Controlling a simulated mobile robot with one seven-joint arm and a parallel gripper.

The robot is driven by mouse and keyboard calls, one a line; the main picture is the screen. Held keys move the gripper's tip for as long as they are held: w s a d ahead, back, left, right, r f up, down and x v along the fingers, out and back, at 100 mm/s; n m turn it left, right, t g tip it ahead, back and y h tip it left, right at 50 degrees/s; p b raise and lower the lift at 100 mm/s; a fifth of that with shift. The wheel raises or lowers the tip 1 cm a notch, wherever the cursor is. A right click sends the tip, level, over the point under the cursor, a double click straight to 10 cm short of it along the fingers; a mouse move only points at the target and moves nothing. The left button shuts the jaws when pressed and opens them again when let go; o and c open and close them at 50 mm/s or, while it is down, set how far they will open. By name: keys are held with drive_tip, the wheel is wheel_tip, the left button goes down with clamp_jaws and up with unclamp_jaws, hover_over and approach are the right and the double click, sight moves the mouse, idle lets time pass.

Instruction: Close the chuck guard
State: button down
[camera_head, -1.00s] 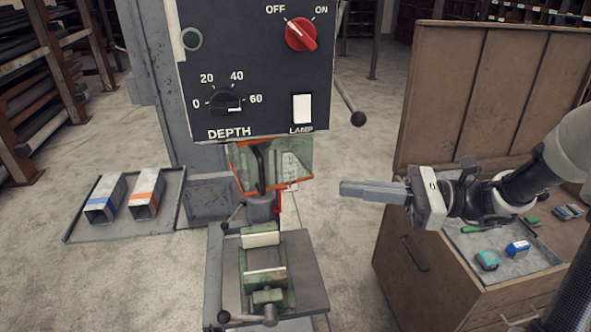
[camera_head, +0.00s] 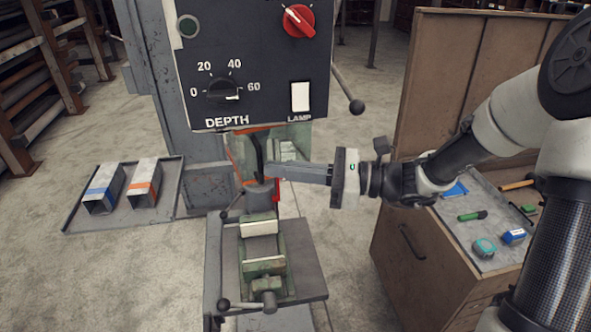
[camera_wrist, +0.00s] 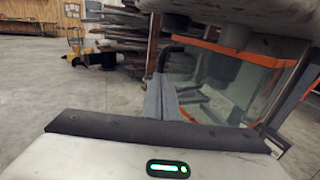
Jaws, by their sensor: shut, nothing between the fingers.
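The chuck guard (camera_head: 297,136) is a clear panel with orange edging, hanging under the drill press head around a dark curved bar. It also fills the right half of the wrist view (camera_wrist: 228,80), where its orange edges and tilted pane are plain. My gripper (camera_head: 276,171) reaches in from the right with its fingers together and empty. The fingertips are at the lower part of the guard, in front of it in the head view. In the wrist view the fingers (camera_wrist: 160,98) overlap the guard's left side. I cannot tell whether they touch it.
The control panel (camera_head: 262,68) is just above the guard. A green vise (camera_head: 262,250) stands on the table below, with a grey chuck part above it. A lever with a black knob (camera_head: 356,106) sticks out at right. A wooden cabinet (camera_head: 405,245) with tools is on the right.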

drive_tip(key=a, duration=0.2)
drive_tip(key=a+p, duration=0.1)
drive_tip(key=a, duration=0.2)
drive_tip(key=shift+w+a, duration=0.2)
drive_tip(key=shift+a, duration=0.1)
drive_tip(key=shift+r, duration=0.1)
